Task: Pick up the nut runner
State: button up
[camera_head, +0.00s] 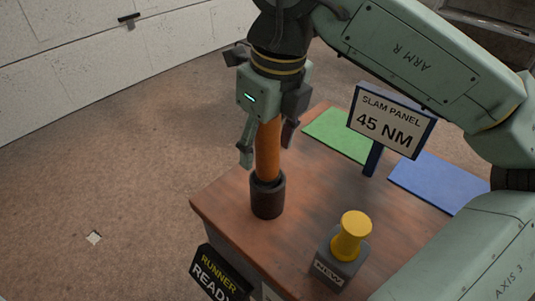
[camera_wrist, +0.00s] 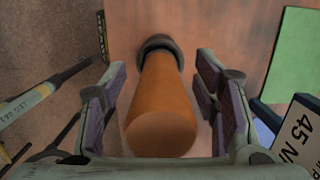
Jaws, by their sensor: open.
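The nut runner, seen as an orange handle (camera_head: 267,160), stands upright in a dark round holder (camera_head: 267,196) near the left corner of the wooden bench. My gripper (camera_head: 266,143) points down over it, with the open fingers on either side of the handle's upper part. In the wrist view the orange handle (camera_wrist: 162,110) lies between the two padded fingers, with a visible gap on each side. The handle's top faces the wrist camera, and its lower end sits inside the dark holder (camera_wrist: 160,45). What is inside the holder is hidden.
A yellow knob (camera_head: 350,238) on a grey block marked NEW stands right of the holder. A "SLAM PANEL 45 NM" sign (camera_head: 390,121) rises behind, near a green mat (camera_head: 338,135) and a blue mat (camera_head: 437,182). A "RUNNER READY" sign (camera_head: 217,275) is at the front edge.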

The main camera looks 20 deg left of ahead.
jog(key=shift+c, duration=0.4)
grip_shut()
dwell(0.4)
